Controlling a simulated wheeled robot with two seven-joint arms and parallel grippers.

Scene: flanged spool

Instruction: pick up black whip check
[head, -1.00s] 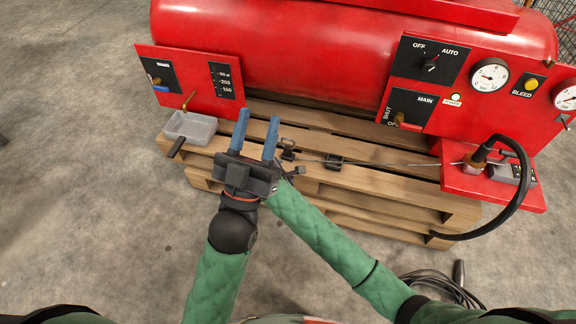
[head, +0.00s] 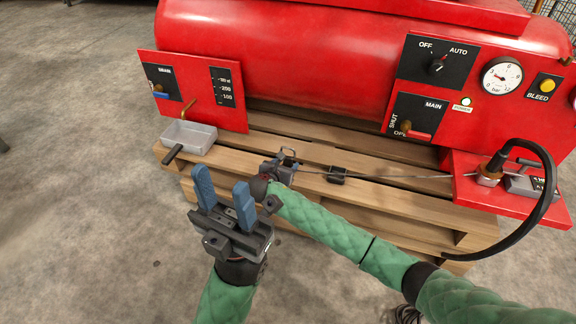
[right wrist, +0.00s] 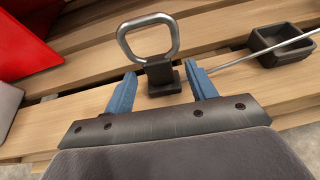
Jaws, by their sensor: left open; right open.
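The black whip check shows as a black block (right wrist: 160,78) with a metal loop (right wrist: 148,37) and a thin grey cable (head: 400,178) running right across the pallet to the red shelf. My right gripper (right wrist: 160,70) is open, with its blue fingers on either side of the black block; I cannot tell whether they touch it. In the head view the right gripper (head: 283,168) is at the loop end, its fingers mostly hidden. My left gripper (head: 220,180) is open and empty, in front of the pallet's left part.
A small black open box (head: 337,174) lies under the cable. A grey tray (head: 190,137) sits on the left of the pallet (head: 380,205). The red compressor (head: 300,60) stands behind. A black hose (head: 545,190) curves over the red shelf (head: 485,198) at right.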

